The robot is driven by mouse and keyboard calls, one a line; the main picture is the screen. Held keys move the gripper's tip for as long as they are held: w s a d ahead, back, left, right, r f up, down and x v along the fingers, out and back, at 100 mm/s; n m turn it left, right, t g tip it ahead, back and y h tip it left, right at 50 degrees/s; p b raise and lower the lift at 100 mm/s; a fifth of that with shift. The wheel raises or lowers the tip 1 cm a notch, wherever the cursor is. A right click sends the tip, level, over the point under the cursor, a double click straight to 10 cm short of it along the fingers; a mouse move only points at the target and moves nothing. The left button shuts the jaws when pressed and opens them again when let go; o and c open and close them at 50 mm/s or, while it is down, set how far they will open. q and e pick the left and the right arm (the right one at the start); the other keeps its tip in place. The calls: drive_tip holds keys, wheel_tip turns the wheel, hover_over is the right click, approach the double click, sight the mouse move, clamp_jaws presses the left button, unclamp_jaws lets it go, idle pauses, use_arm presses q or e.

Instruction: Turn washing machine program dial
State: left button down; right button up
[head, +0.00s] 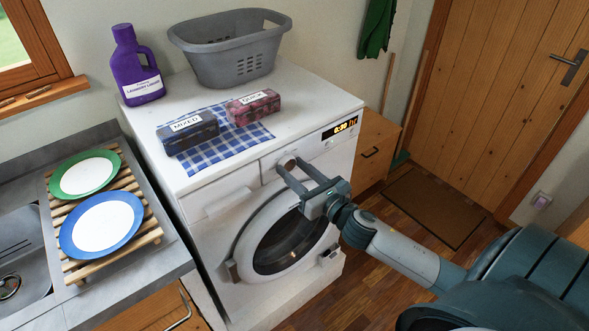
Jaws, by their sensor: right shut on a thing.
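The white washing machine (218,205) stands in the middle of the head view, its round door closed. Its program dial (289,160) is on the front panel, left of the lit orange display (340,129). My right gripper (291,171) reaches in from the right, with its fingertips at the dial. It is shut on the dial, which is partly hidden by the fingers, so its pointer position cannot be read. My left gripper is not in view.
On top are a purple laundry bottle (139,68), a grey basket (231,52), and boxes labelled MIXED (188,135) and QUICK (253,108) on a checked cloth (238,144). Two plates lie on a slatted rack (146,236) at left. Open floor lies to the right.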

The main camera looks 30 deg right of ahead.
drive_tip(key=m+p, duration=0.1)
drive_tip(key=m, duration=0.3)
drive_tip(key=shift+r+m, duration=0.15)
drive_tip(key=shift+m, duration=0.25)
drive_tip(key=m+p, duration=0.1)
drive_tip(key=m, duration=0.3)
drive_tip(key=shift+p, duration=0.35)
drive_tip(key=m+p, duration=0.1)
drive_tip(key=m, duration=0.4)
drive_tip(key=m+p, duration=0.1)
drive_tip(key=m, duration=0.2)
drive_tip(key=shift+m+p, duration=0.3)
drive_tip(key=m+p, duration=0.1)
drive_tip(key=m, duration=0.3)
drive_tip(key=shift+m, duration=0.3)
drive_tip(key=m+p, duration=0.2)
drive_tip(key=m, duration=0.2)
drive_tip(key=shift+m, duration=0.3)
drive_tip(key=m+p, duration=0.1)
drive_tip(key=m, duration=0.3)
drive_tip(key=shift+m+p, duration=0.5)
drive_tip(key=shift+m, duration=1.6)
